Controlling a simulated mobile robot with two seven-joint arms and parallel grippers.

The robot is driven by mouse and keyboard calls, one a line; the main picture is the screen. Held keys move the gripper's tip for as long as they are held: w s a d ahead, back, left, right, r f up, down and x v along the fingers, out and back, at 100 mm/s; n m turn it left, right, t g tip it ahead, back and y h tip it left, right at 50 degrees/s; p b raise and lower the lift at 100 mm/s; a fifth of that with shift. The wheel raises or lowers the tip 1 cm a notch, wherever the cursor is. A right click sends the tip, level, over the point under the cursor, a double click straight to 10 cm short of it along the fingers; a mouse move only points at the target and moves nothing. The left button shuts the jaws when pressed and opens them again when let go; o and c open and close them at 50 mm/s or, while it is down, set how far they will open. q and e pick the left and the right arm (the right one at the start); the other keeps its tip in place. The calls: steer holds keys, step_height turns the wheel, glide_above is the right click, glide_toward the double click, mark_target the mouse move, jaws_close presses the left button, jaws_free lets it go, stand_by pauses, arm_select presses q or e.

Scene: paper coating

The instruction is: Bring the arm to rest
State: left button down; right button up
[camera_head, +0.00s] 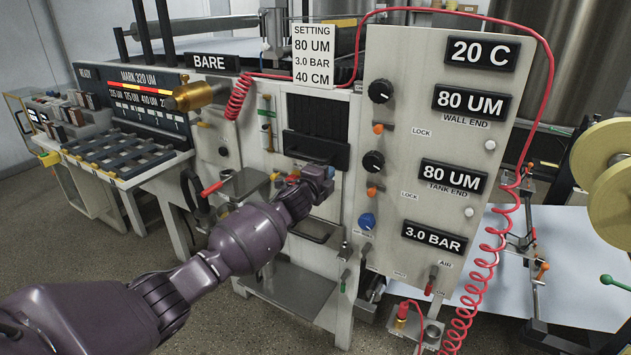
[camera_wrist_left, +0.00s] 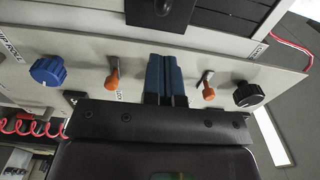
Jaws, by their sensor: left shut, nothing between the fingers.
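My left arm (camera_head: 235,240) is purple and reaches in from the lower left across the front of the grey coating machine. My left gripper (camera_head: 325,174) is in front of the machine, below a black recessed opening (camera_head: 316,147). In the left wrist view its two blue fingers (camera_wrist_left: 166,76) are together with nothing between them. They point at a light panel strip, between two orange-tipped levers (camera_wrist_left: 112,78) (camera_wrist_left: 207,90). I cannot tell whether the fingertips touch the panel. My right gripper is not in view.
A control panel (camera_head: 400,205) with knobs and displays stands right of the gripper. A coiled red hose (camera_head: 483,275) hangs at its right edge. A brass cylinder (camera_head: 196,95) sticks out above my arm. A blue knob (camera_wrist_left: 45,70) and a black knob (camera_wrist_left: 248,95) flank the levers.

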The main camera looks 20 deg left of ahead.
arm_select(q)
steer(key=shift+s+d+r+n+h, duration=0.5)
steer(key=shift+s+d+r+n, duration=0.8)
steer(key=shift+s+n, duration=1.75)
steer(key=s+f+n+g+y, duration=0.1)
steer(key=s+f+n, duration=0.3)
steer(key=s+f, duration=0.5)
steer(key=s+f+n+g+y, duration=0.1)
steer(key=s+f+n+g, duration=0.2)
steer(key=s+f, duration=0.6)
steer(key=s+f+n+g, duration=0.2)
steer(key=s+f+n, duration=0.3)
steer(key=s, duration=1.8)
step_height(320, 180, down, 5)
steer(key=shift+s+d+f+g+y+p, duration=0.1)
steer(key=shift+s+d+g+y+p, duration=0.2)
steer(key=shift+s+y, duration=0.1)
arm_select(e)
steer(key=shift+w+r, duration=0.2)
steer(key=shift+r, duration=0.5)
